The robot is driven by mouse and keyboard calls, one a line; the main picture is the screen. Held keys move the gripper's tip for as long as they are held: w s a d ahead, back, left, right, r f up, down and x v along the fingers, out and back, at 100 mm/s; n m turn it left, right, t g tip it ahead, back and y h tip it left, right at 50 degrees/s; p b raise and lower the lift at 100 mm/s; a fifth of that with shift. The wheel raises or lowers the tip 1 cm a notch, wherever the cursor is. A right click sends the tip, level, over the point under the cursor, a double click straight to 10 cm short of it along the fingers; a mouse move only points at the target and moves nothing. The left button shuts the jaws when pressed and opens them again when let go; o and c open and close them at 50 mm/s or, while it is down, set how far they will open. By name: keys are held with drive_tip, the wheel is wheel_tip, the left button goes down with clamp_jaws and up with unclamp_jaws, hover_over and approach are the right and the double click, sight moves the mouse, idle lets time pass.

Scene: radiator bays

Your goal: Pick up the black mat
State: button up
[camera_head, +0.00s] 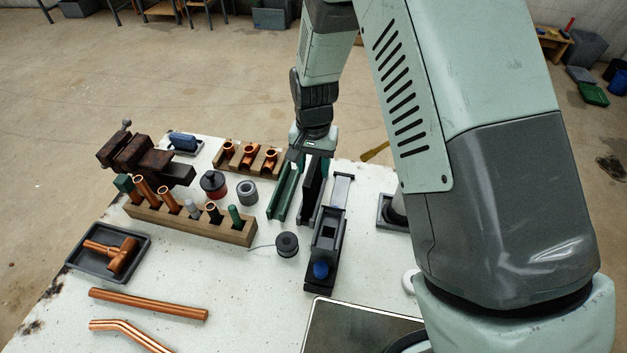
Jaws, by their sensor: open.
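A dark, flat rectangular sheet with a pale rim (345,328) lies at the table's near edge, cut off by the frame and partly covered by my arm. A black upright panel (313,190) stands near the table's middle, beside a green channel-shaped piece (284,192). I cannot tell for sure which of the dark pieces is the black mat. My gripper (309,158) points down over the far ends of the black panel and the green piece, far from the flat sheet. It is open. Its fingertips are small and partly hidden, and contact is unclear.
A wooden block with copper pipes (238,233), a vise (150,160), a wire spool (287,244) and a tray with a copper tee (75,262) stand left. A dark fixture with a blue knob (321,270) stands right of centre. Table space between spool and copper pipes is clear.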

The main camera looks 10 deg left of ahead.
drive_tip(key=shift+f, duration=0.7)
clamp_jaws()
drive_tip(key=shift+r, duration=0.15)
wheel_tip(320, 180, up, 8)
drive_tip(key=shift+a+r, duration=0.1)
drive_tip(key=shift+r, duration=0.15)
drive_tip(key=a+f, duration=0.4)
drive_tip(key=a, duration=0.3)
drive_tip(key=shift+a, duration=0.15)
